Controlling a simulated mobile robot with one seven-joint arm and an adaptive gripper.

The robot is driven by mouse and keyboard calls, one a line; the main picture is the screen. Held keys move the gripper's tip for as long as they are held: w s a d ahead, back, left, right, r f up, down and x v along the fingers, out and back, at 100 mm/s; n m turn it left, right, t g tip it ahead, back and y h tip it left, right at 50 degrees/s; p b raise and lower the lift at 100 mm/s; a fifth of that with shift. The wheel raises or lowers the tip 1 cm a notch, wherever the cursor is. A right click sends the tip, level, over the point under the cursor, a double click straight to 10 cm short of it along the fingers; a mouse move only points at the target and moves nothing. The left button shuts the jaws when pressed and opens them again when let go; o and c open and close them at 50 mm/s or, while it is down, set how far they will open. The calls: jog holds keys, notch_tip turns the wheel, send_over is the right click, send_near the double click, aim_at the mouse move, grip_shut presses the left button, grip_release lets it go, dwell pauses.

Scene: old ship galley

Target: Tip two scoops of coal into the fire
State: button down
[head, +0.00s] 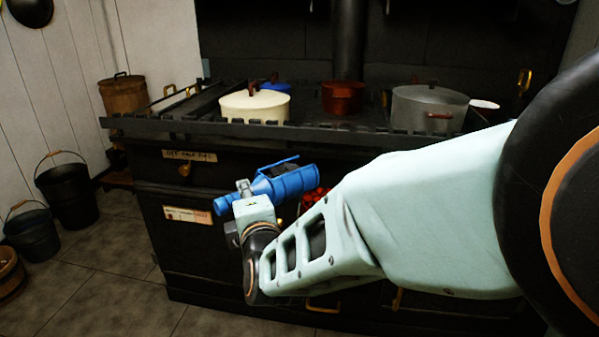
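The black stove (180,240) fills the middle of the head view. A small red glow (316,194), seemingly the fire, shows in its front just above my pale green arm, which hides most of that opening.
A cream pot (254,107), a red-brown pot (343,98) and a grey pot (428,108) stand on the railed stove top. A blue-grey bucket (30,234) and a wooden tub (10,274) stand at far left. The tiled floor (105,270) left of the stove is clear.

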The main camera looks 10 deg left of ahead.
aim_at(291, 173)
jog(key=shift+w+d+f+b, duration=0.5)
jog(key=shift+w+d, duration=0.4)
jog(key=shift+w, duration=0.15)
jog(key=shift+w+d+f+b, duration=0.55)
jog(key=shift+w+d, duration=0.4)
jog(key=shift+w, duration=0.05)
jog(key=shift+w+d+f+b, duration=0.5)
jog(key=shift+w+d, duration=0.4)
jog(key=shift+w, duration=0.15)
jog(key=shift+w+d+r, duration=0.15)
jog(key=shift+w, duration=0.05)
jog(key=shift+w+d+r+m+g+p, duration=0.1)
jog(key=shift+w+d+r+m+g, duration=0.1)
jog(key=shift+r+m, duration=0.25)
jog(key=shift+w+d+r+m+g+p, duration=0.1)
jog(key=shift+w+d+r+m+g, duration=0.1)
jog(key=shift+r, duration=0.4)
jog(key=shift+w+d+r+m+g+p, duration=0.1)
jog(key=shift+w+d+r+m, duration=0.05)
jog(key=shift+r+m, duration=0.3)
jog(key=p, duration=0.1)
jog(key=r+p, duration=0.1)
jog(key=p, duration=0.3)
jog(key=shift+w+d+r+m+g, duration=0.3)
jog(key=shift+w+r+m+g, duration=0.05)
jog(key=shift+r+m+g, duration=0.05)
